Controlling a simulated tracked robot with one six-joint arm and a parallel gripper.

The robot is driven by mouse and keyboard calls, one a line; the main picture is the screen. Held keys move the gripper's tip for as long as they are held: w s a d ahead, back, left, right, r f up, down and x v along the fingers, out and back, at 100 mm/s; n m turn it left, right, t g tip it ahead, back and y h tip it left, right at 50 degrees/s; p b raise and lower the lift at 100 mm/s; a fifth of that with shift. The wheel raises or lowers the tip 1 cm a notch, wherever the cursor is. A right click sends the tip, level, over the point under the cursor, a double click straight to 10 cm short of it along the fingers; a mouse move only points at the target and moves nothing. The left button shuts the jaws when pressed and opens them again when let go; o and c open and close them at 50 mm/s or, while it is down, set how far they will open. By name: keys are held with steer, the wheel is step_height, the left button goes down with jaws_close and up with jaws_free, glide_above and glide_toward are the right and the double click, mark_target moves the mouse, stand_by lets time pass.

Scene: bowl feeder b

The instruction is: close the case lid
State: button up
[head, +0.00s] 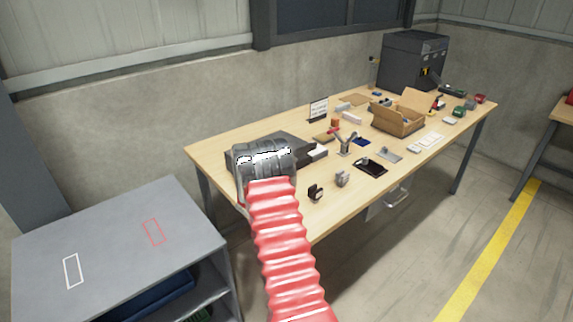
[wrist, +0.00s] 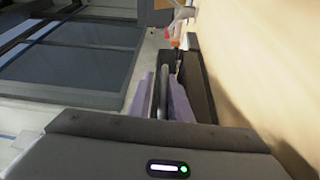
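An open brown box (head: 398,124) stands toward the right of the long table, with a raised flap (head: 416,101) at its back. It is the clearest lidded thing in view, but I cannot tell whether it is the task's case. My gripper (head: 318,152) is over the left part of the table, well left of the box and apart from it. In the wrist view my gripper's fingers (wrist: 166,95) show as dark and pale lilac strips close together. The gap between them is unclear, and I see no clearly held object.
The wooden table (head: 222,140) holds many small items, including a black tray (head: 370,167), a grey tray (head: 389,154) and a small sign (head: 318,109). A large dark cabinet (head: 411,62) stands at the far end. A grey shelf unit (head: 110,240) is at left.

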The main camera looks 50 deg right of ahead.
steer(key=v, duration=1.3)
steer(key=shift+a, duration=0.35)
steer(key=shift+r, duration=0.1)
steer(key=shift+s+r, duration=0.2)
steer(key=shift+r, duration=0.1)
steer(key=s+a+r+m+g+y, duration=0.5)
steer(key=s+a+r+g, duration=0.3)
steer(key=s+r, duration=0.55)
steer(key=s+a+r+t+y, duration=0.1)
steer(key=s+a+y, duration=0.3)
steer(key=a, duration=0.7)
steer(key=s+a+r+n+t+y, duration=0.1)
steer(key=s+a+t+y, duration=0.3)
steer(key=a, duration=0.6)
steer(key=s+a+r+n+t+y, duration=0.1)
steer(key=s+a+t+y, duration=0.2)
steer(key=a, duration=0.8)
steer(key=shift+s+a+y, duration=0.3)
steer(key=shift+s+y, duration=0.5)
steer(key=shift+s, duration=0.45)
steer(key=shift+d+r, duration=0.1)
steer(key=shift+d, duration=0.05)
